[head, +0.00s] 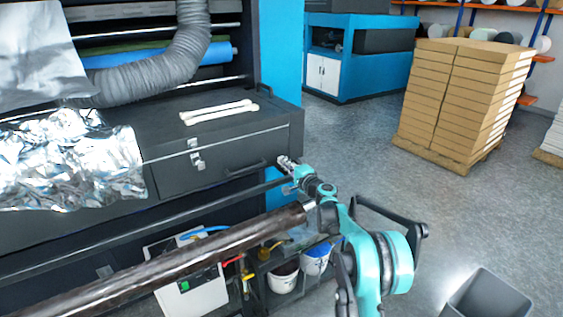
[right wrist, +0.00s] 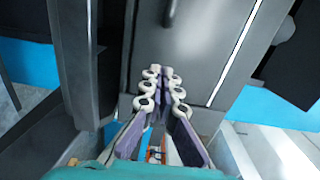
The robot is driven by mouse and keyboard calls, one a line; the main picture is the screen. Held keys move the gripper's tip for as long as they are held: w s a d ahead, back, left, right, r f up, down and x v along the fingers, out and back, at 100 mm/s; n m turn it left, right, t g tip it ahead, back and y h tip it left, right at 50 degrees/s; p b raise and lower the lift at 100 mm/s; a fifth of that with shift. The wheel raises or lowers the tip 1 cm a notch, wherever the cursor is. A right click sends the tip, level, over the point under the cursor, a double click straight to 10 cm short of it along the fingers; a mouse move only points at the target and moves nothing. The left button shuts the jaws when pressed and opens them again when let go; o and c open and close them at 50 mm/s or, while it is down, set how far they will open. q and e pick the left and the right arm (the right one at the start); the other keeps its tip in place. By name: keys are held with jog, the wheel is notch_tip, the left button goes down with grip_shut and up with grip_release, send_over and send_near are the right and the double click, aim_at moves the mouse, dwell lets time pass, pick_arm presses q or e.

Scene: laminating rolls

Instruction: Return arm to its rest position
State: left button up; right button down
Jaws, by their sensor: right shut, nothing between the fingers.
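My right arm (head: 378,262) comes up from the lower right of the head view. My right gripper (head: 286,163) is shut and empty, at the right end of the dark machine front, close to the drawer handle (head: 246,170). I cannot tell whether it touches the machine. In the right wrist view the gripper fingers (right wrist: 162,78) come together in front of a grey panel (right wrist: 200,50), with nothing held between them. My left gripper is not in view.
A long dark shiny roller (head: 190,258) crosses the lower left, its end beside my right arm. Silver foil (head: 70,160) covers the machine's left side. White buckets (head: 282,280) stand underneath. A grey bin (head: 487,297) and stacked boxes (head: 460,95) stand right; floor between is clear.

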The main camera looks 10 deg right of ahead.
jog(key=p+v, duration=0.2)
jog(key=v, duration=0.8)
jog(key=s+a+r+n+g, duration=0.2)
jog(key=s+a+n+g, duration=0.15)
jog(key=s+a, duration=0.45)
jog(key=s+a+r+n+g, duration=0.1)
jog(key=s+a+n+g, duration=0.3)
jog(key=s, duration=0.8)
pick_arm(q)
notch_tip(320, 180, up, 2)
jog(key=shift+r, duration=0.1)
pick_arm(e)
jog(key=s+d+f+n+h, duration=0.1)
jog(key=s+f+n+h, duration=0.1)
jog(key=s, duration=0.6)
jog(key=s+d+f+n+g+h, duration=0.1)
jog(key=s+f, duration=0.3)
jog(key=s, duration=0.5)
jog(key=s+d+f+n+g+h, duration=0.1)
jog(key=s+d+f+n+h, duration=0.2)
jog(key=s, duration=0.5)
jog(key=shift+s+d, duration=0.2)
jog(key=shift+f+n, duration=0.1)
jog(key=shift+n, duration=0.15)
